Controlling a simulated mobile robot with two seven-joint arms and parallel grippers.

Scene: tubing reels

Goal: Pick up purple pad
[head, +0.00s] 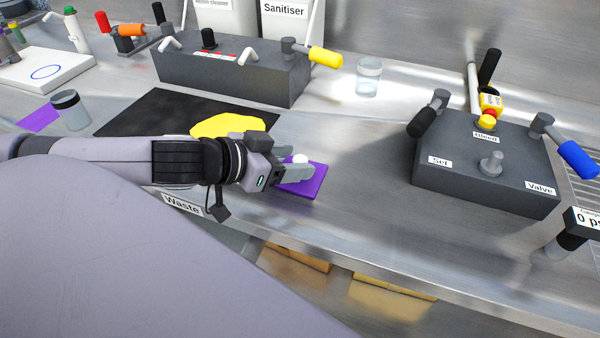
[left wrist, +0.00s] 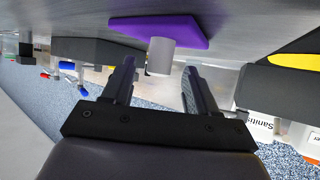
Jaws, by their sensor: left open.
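A purple pad (head: 313,185) lies flat on the metal bench near its front edge, with a short white knob (head: 300,158) standing on it. In the left wrist view, which is upside down, the pad (left wrist: 185,27) and its pale round knob (left wrist: 160,57) are at the top centre. My left gripper (head: 297,173) is low over the pad, coming from the left. Its jaws (left wrist: 160,70) are open, with a finger on each side of the knob in the picture and gaps showing. The fingers hide part of the pad in the head view. My right gripper is not in view.
A yellow shape (head: 228,125) lies on a black mat (head: 140,115) behind my left arm. A second purple piece (head: 38,119) and a jar (head: 70,110) are farther left. Grey valve boxes stand behind (head: 230,75) and right (head: 480,165).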

